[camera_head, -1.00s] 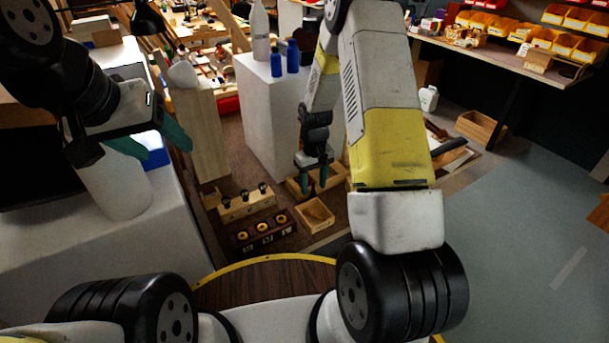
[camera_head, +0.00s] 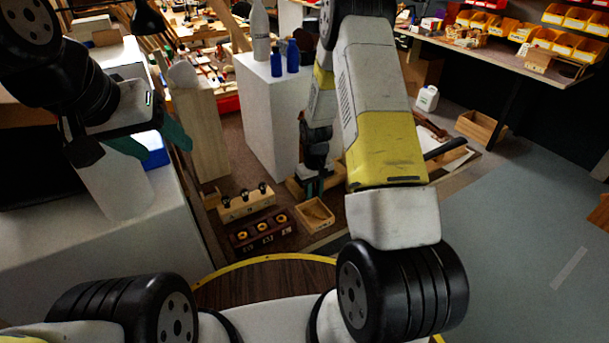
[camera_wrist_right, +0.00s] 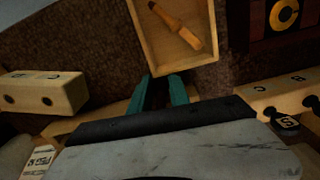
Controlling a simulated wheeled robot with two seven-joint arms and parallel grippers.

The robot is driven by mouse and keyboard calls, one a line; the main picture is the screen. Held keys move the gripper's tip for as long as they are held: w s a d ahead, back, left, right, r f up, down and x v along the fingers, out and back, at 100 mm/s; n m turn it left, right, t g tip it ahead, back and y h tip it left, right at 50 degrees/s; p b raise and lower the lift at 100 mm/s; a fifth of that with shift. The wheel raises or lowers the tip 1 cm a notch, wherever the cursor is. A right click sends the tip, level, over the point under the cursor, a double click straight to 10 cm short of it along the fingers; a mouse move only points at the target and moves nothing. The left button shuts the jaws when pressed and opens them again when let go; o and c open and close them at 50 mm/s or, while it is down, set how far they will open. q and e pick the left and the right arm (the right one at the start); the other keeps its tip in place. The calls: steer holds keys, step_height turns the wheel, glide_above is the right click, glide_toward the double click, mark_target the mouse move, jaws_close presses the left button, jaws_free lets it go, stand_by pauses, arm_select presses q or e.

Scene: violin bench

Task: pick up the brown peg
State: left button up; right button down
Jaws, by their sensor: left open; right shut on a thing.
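My right gripper (camera_head: 311,186) points down at the floor beside a small open wooden box, and it also shows in the wrist view (camera_wrist_right: 160,91). Its green fingers are close together on a narrow dark brown thing, which I take as the brown peg (camera_wrist_right: 157,94); most of it is hidden by the fingers and hand. A lighter, orange-brown peg-like piece (camera_wrist_right: 177,27) lies in the open box (camera_wrist_right: 145,45), apart from the fingers. My left gripper (camera_head: 151,141) is open and empty above the white surface at the left.
A light wooden block with dark knobs (camera_head: 246,203) and a dark block with yellow rings (camera_head: 262,231) stand left of the open box. A white pedestal (camera_head: 268,120) with bottles rises behind them.

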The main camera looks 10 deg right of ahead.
mark_target(314, 187)
steer(key=shift+r, duration=0.1)
steer(key=shift+r, duration=0.25)
steer(key=r, duration=0.3)
steer(key=shift+s, duration=0.3)
steer(key=s, duration=0.9)
steer(key=s+r, duration=0.1)
steer(key=s, duration=0.4)
steer(key=shift+a, duration=0.1)
steer(key=w+r, duration=0.1)
steer(key=w, duration=0.1)
steer(key=w+a+r, duration=0.1)
steer(key=w, duration=0.2)
steer(key=w+r, duration=0.2)
steer(key=w, duration=0.1)
steer(key=shift+a+r, duration=0.1)
steer(key=shift+a, duration=0.25)
steer(key=shift+w+f, duration=0.5)
steer(key=shift+w, duration=0.05)
steer(key=shift+f, duration=0.1)
